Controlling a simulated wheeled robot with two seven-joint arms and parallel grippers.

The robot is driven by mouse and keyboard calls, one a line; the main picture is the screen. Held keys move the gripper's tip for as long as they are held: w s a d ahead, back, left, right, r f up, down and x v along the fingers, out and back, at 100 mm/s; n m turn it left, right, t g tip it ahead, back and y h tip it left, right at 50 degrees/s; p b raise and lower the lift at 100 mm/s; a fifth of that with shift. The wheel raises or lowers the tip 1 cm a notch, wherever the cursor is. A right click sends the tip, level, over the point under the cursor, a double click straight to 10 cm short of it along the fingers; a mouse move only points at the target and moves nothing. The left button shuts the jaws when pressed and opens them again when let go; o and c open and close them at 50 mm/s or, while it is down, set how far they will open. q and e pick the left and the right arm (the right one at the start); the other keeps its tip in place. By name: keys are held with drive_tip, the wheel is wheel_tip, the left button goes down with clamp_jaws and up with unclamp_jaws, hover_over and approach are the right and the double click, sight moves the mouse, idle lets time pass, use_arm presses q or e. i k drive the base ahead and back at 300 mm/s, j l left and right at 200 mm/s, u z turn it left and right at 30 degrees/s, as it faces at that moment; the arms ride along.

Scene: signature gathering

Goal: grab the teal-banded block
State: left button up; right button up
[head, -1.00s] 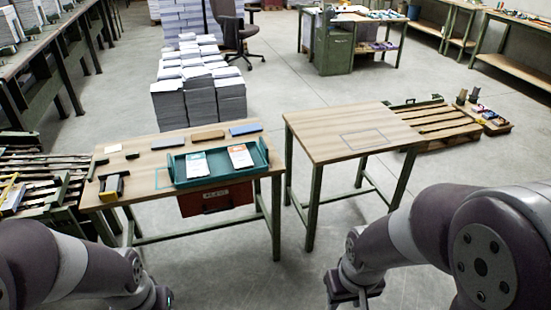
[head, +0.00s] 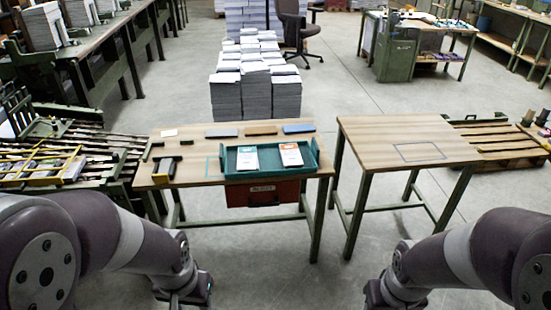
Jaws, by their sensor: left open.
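The teal-banded block (head: 247,159), a white paper block with a teal strip at its top, lies in the left part of a teal tray (head: 270,173) on the left wooden table. A similar block with an orange-red band (head: 291,155) lies to its right in the tray. My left gripper (head: 188,301) is open, low at the bottom edge, in front of the table and apart from the block. My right gripper (head: 385,302) is at the bottom edge right of centre; its fingers are too cut off to read.
Left table (head: 185,178) also holds dark and brown flat pieces behind the tray and a yellow-black tool (head: 166,168). A red drawer (head: 262,193) hangs below. The right table (head: 400,132) is bare except for a marked rectangle. Paper stacks (head: 254,95) stand behind.

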sight(247, 161)
drive_tip(key=i+u, duration=0.1)
drive_tip(key=i, duration=0.55)
drive_tip(key=i+u, duration=0.1)
drive_tip(key=i, duration=0.55)
drive_tip(key=i+l+u, duration=0.1)
drive_tip(key=i, duration=0.55)
drive_tip(key=i+l+u, duration=0.1)
drive_tip(key=i+l, duration=0.15)
drive_tip(key=i, duration=0.4)
